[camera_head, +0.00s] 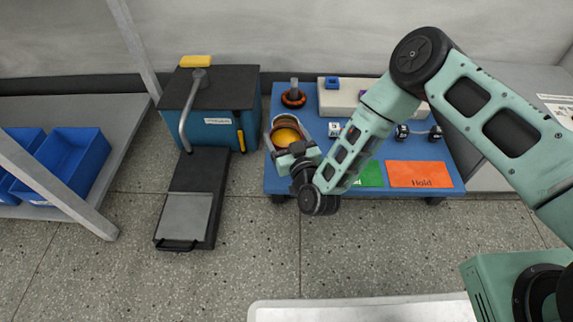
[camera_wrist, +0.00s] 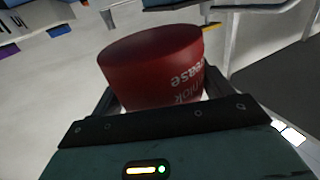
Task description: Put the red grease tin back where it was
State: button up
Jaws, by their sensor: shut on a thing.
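In the head view my gripper (camera_head: 286,129) holds the tin over the left part of the blue workbench (camera_head: 272,181). An orange-yellow round surface inside a reddish rim shows between the fingers there. I cannot tell its exact height above the bench.
A copper-coloured ring with a grey post (camera_head: 293,97) stands behind the gripper. A white block (camera_head: 342,101), small marked cubes (camera_head: 403,132), a green mat (camera_head: 371,174) and an orange "Hold" mat (camera_head: 420,175) share the bench. A black-topped blue machine (camera_head: 212,130) stands left.

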notch_tip(320, 180, down, 9)
jog(key=b, duration=0.5)
jog(key=shift+r, duration=0.2)
jog(key=o, duration=1.1)
